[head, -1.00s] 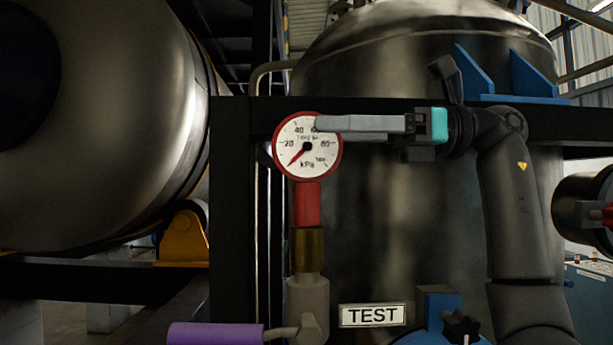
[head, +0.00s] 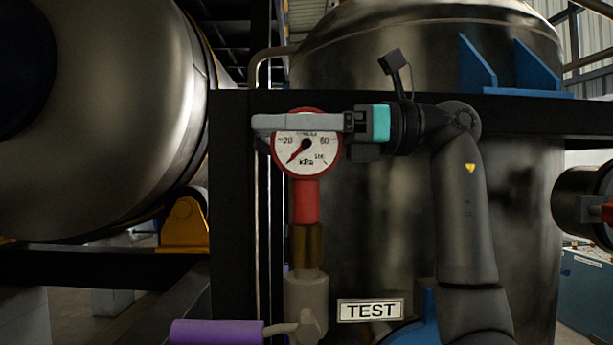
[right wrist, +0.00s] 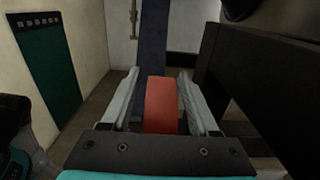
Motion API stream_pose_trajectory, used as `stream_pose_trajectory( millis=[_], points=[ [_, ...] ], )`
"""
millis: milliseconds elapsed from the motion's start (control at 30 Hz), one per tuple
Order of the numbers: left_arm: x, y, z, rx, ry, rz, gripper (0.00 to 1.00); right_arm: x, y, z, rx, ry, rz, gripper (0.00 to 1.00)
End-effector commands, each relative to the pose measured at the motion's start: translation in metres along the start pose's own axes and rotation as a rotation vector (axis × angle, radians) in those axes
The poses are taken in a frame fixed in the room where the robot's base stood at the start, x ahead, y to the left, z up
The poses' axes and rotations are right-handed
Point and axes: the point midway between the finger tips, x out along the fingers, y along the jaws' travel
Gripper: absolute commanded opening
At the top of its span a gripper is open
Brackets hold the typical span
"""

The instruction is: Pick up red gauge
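The red gauge (head: 306,160) has a round white kPa dial with a red rim and a red stem. It stands upright on a brass fitting (head: 308,246). My right gripper (head: 262,128) reaches in from the right, one finger crossing in front of the upper dial and hiding part of it. In the right wrist view, the gauge's red edge (right wrist: 161,105) lies between the two fingers of the right gripper (right wrist: 158,76). A gap shows on each side, so the fingers are open around it. My left gripper is not in view.
A dark frame post (head: 229,200) and crossbar (head: 540,112) run close behind the gauge. A large metal tank (head: 400,60) stands behind. A purple handle (head: 215,332) and a TEST plate (head: 370,310) sit below.

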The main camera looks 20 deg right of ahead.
Motion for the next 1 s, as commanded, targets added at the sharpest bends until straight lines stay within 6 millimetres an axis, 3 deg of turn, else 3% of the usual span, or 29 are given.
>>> stream_pose_trajectory(
  millis=[67,500,1000],
  points=[
    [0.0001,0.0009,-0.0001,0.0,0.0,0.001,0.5,-0.0001,0.0,0.0,0.0,0.0,0.0,0.5],
    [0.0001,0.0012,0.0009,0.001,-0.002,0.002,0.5,-0.0003,0.0001,0.0002,-0.001,0.0,0.0,0.01],
    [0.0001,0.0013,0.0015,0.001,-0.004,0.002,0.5,-0.0004,0.0001,0.0003,-0.001,0.0,0.0,0.0]
  ],
)
